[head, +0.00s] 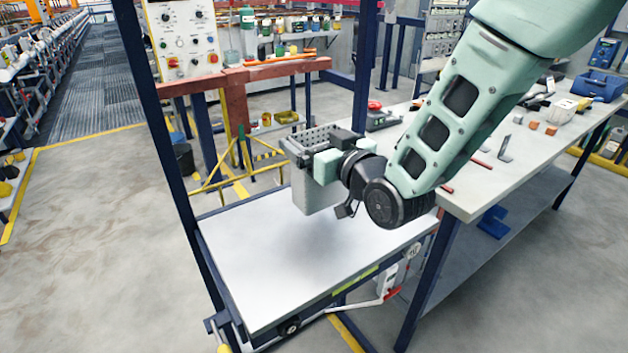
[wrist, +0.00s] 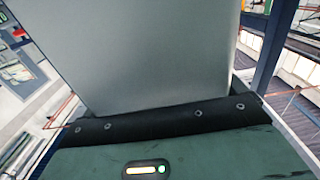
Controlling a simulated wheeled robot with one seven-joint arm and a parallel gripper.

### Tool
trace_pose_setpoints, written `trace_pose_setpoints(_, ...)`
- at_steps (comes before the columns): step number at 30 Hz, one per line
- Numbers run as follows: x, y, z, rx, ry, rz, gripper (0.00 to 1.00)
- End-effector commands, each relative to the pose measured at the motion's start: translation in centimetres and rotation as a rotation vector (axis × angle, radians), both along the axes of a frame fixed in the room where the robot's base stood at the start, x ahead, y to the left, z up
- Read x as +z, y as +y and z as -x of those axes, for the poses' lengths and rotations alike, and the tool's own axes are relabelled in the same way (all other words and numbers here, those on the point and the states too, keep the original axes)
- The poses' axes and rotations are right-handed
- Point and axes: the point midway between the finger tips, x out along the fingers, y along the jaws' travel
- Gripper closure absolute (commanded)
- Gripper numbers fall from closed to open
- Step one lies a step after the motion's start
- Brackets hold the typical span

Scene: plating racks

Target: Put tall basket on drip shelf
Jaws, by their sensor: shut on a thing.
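The tall basket (head: 313,195) is a grey, narrow upright container with plain side walls. Its flat grey wall also fills the middle of the wrist view (wrist: 155,55). My gripper (head: 312,157) is shut on the basket near its top. It holds the basket roughly upright over the drip shelf (head: 270,265), a white flat panel in a dark blue frame. A soft shadow lies on the panel below the basket, and the basket looks a little above the surface. The gripper's far finger and the basket's inside are mostly hidden.
A light workbench (head: 480,200) with small tools and blocks stands at the right. A dark blue post (head: 165,150) rises at the shelf's left edge. A control panel (head: 183,38) and a reddish bench (head: 235,77) stand behind. The rest of the shelf is bare.

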Motion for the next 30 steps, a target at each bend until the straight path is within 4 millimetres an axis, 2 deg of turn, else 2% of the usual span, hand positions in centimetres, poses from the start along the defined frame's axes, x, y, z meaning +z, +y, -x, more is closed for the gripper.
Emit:
trace_pose_setpoints(15, -5.8, 0.1, 0.0, 0.001, -0.001, -0.001, 0.46)
trace_pose_setpoints(28, -6.5, 0.0, 0.0, 0.000, -0.003, -0.001, 0.46)
trace_pose_setpoints(29, -6.5, 0.0, 0.0, 0.000, -0.002, -0.001, 0.02)
trace_pose_setpoints(30, -6.4, 0.0, 0.0, 0.000, -0.002, -0.001, 0.00)
